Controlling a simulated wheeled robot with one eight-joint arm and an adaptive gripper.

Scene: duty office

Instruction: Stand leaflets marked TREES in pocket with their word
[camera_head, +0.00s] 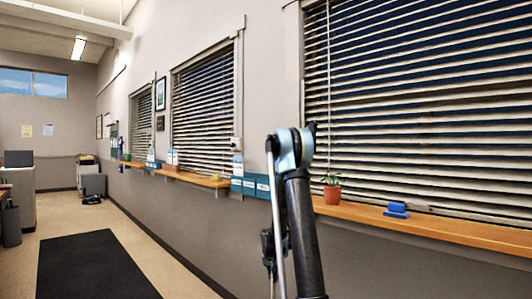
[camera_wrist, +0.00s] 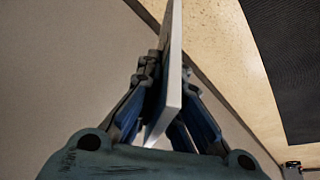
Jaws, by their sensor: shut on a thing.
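In the wrist view my gripper (camera_wrist: 168,78) is shut on a thin pale leaflet (camera_wrist: 174,60), seen nearly edge-on, so no word on it shows. In the head view my arm stands in front of the ledge and the gripper's jaws cannot be made out clearly. A row of teal pockets (camera_head: 249,186) with small white labels is along the ledge, just left of my arm; the labels are too small to read. A pale leaflet-like card (camera_head: 238,166) stands up at the left pocket.
A wooden ledge (camera_head: 455,231) runs under the blinds along the wall. A potted plant (camera_head: 332,190) and a blue object (camera_head: 397,210) stand on it, right of my arm. A dark mat (camera_head: 95,266) lies on the floor at left. Desks and boxes are at the far left.

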